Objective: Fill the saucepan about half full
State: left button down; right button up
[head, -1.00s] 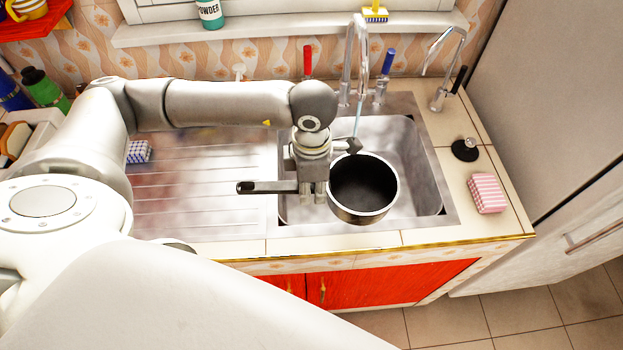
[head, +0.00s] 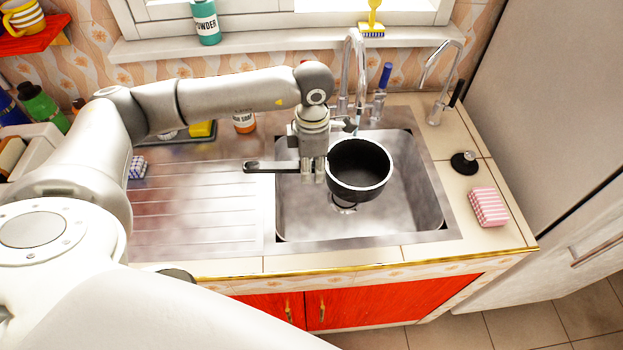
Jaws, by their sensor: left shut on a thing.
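The black saucepan (head: 361,186) with a pale rim hangs level over the sink basin (head: 410,205), below the main tap (head: 355,70). My left gripper (head: 313,174) points down and is shut on the saucepan's handle, close to the pan. The handle's free end sticks out to the left. The pan's inside looks dark, and I cannot tell a water level in it. No clear water stream shows at the tap now. A blue-topped tap handle (head: 385,76) stands right of the spout. My right gripper is not in view.
A slim second tap (head: 438,80) stands at the right. A black plug (head: 464,162) and a pink striped sponge (head: 489,206) lie on the right counter. The ribbed drainer (head: 200,205) is largely clear. A powder bottle (head: 206,22) stands on the sill.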

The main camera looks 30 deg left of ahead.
pick_arm(q)
jog(key=w+a+f+b, duration=0.1)
jog(key=w+a+b, duration=0.2)
jog(key=w, duration=0.3)
jog(key=shift+w+a+b, duration=0.15)
jog(key=shift+w+b, duration=0.25)
jog(key=shift+b, duration=0.05)
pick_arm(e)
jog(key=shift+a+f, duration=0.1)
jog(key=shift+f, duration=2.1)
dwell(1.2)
pick_arm(q)
jog(key=s+d+r+p, duration=0.1)
jog(key=s+d, duration=0.3)
jog(key=s, duration=0.4)
jog(key=s+d+r+p, duration=0.2)
jog(key=s+d+r, duration=0.2)
jog(key=s, duration=0.4)
jog(key=shift+p, duration=0.3)
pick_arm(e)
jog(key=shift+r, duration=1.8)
